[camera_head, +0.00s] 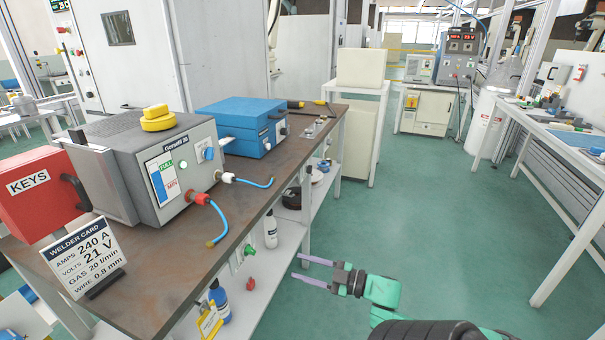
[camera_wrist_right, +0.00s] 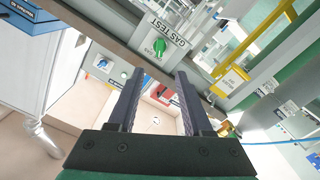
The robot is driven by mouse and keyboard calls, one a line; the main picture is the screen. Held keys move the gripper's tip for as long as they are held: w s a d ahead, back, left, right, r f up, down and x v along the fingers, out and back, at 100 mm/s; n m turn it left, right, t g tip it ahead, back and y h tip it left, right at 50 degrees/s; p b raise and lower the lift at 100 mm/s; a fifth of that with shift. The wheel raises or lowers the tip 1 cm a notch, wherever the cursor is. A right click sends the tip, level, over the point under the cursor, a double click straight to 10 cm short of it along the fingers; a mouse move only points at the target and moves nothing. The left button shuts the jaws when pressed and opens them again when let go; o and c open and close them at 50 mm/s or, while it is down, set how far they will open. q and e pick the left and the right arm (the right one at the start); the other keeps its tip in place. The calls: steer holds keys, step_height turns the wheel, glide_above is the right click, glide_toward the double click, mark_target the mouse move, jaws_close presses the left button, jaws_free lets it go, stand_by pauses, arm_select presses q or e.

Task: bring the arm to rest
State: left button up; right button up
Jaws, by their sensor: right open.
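My right gripper (camera_head: 314,272) is in the lower middle of the head view, with its green arm coming in from the bottom right. Its two purple-grey fingers point left and are parted, with nothing between them. It is beside the front of the workbench, below the top's level and over the floor. In the right wrist view the gripper's fingers (camera_wrist_right: 157,105) are apart and empty. A green knob (camera_wrist_right: 160,47) on a plate marked GAS TEST is beyond the fingertips; it also shows in the head view (camera_head: 249,250). My left gripper is not in view.
The workbench (camera_head: 165,270) holds the grey Gasmatic-style unit (camera_head: 130,150), a blue box (camera_head: 240,125), a red KEYS box (camera_head: 38,190) and a welder card (camera_head: 85,255). Bottles stand on its lower shelf. The green floor (camera_head: 430,220) is clear to the right.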

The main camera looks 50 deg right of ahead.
stand_by(0.3)
steer(key=s+a+f+m+g+h+p, duration=0.15)
steer(key=s+f+m+g+h, duration=0.35)
steer(key=f, duration=0.8)
steer(key=s+f+m+g+h+p, duration=0.1)
steer(key=s+f+m+g+p, duration=0.15)
steer(key=s+f, duration=0.75)
steer(key=s+a+f+g+p, duration=0.2)
steer(key=s+a+f+g, duration=0.6)
steer(key=a+f, duration=0.6)
steer(key=s+a, duration=0.2)
steer(key=shift+s+f+g+y, duration=0.3)
steer(key=shift+s+g+y, duration=0.05)
steer(key=shift+y, duration=0.05)
